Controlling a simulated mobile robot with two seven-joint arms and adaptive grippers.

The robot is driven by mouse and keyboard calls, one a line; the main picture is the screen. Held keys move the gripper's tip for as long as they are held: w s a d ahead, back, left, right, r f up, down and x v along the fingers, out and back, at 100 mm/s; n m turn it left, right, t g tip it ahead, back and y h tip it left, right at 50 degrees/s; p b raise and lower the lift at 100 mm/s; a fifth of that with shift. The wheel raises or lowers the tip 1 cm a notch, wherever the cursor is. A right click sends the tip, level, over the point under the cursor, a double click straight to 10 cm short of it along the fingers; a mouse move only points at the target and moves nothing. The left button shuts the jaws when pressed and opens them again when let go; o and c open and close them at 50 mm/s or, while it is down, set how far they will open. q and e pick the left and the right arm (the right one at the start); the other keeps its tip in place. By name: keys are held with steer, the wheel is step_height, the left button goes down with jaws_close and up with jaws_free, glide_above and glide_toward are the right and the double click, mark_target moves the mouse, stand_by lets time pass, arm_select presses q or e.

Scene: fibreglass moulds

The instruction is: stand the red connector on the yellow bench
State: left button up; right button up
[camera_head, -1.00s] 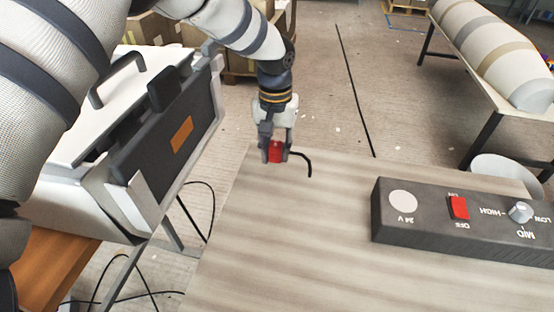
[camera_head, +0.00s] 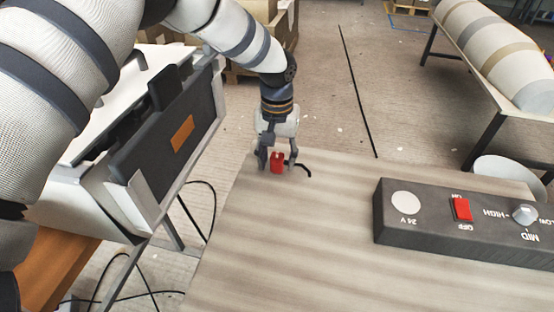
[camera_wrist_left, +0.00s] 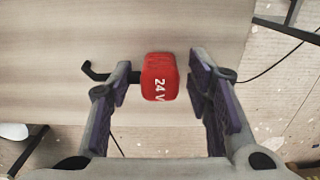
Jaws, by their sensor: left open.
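The red connector (camera_head: 277,162), marked "24 V" in the left wrist view (camera_wrist_left: 160,80), is at the far left corner of the pale wood-grain bench (camera_head: 290,240), which looks beige-grey rather than yellow. My left gripper (camera_head: 277,167) points down from above, open, with one finger on each side of the connector. In the left wrist view gaps show between both fingers and the connector. My right gripper is not in view.
A dark control box (camera_head: 430,228) with a red switch and a knob lies at the bench's right. A black-faced case (camera_head: 150,140) stands at left, beside the bench. A striped roll (camera_head: 490,45) lies on a rack at back right. The bench's middle is clear.

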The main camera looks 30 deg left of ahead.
mark_target(277, 155)
arm_select(q)
step_height(277, 155, up, 12)
steer(key=shift+f+p, duration=0.25)
steer(key=shift+p, duration=0.05)
